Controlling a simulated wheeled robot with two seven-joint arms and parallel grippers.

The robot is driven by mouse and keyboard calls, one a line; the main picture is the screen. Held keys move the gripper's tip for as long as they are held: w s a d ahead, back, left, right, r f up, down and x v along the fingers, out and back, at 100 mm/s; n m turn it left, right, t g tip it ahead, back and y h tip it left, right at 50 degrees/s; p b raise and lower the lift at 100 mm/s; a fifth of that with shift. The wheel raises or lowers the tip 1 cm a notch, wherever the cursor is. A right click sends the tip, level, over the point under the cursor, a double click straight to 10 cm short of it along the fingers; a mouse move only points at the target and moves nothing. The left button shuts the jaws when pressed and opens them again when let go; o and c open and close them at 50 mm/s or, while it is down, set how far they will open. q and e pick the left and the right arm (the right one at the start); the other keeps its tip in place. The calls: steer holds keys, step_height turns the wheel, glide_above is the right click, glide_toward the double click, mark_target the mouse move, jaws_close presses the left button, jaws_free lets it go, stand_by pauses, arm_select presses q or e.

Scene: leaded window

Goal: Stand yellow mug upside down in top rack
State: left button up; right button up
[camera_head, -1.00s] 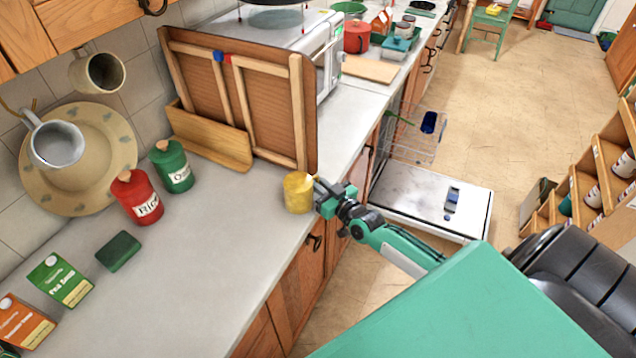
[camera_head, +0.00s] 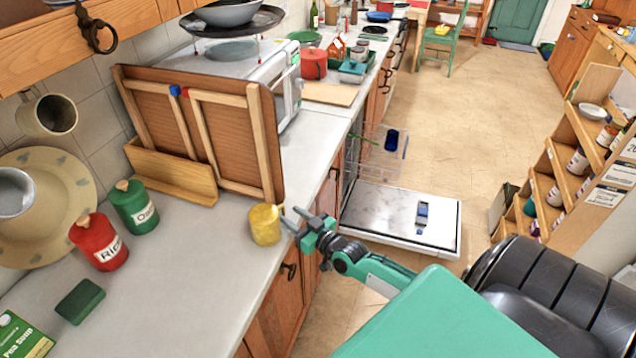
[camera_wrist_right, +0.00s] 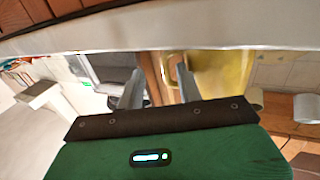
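The yellow mug (camera_head: 265,226) stands on the counter near its front edge; I cannot tell which end is up. It also shows large in the wrist view (camera_wrist_right: 225,70), with what looks like its handle at its left side. My right gripper (camera_head: 289,218) is just right of the mug, its two fingers spread apart. In the wrist view the fingers (camera_wrist_right: 160,88) are apart, one close to the handle; whether they touch is unclear. The pulled-out top rack (camera_head: 372,158) of the open dishwasher holds a blue item (camera_head: 391,140). My left gripper is not in view.
The dishwasher door (camera_head: 400,235) lies open and low. A wooden board stand (camera_head: 215,130) stands behind the mug. Red (camera_head: 100,243) and green (camera_head: 135,207) canisters and a green sponge (camera_head: 80,301) are on the counter. Shelves (camera_head: 560,165) stand right; floor between is free.

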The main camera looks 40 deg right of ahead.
steer(key=s+d+b, duration=0.1)
steer(key=s+b, duration=0.1)
steer(key=s, duration=0.8)
steer(key=shift+s+d, duration=0.25)
steer(key=shift+s, duration=0.05)
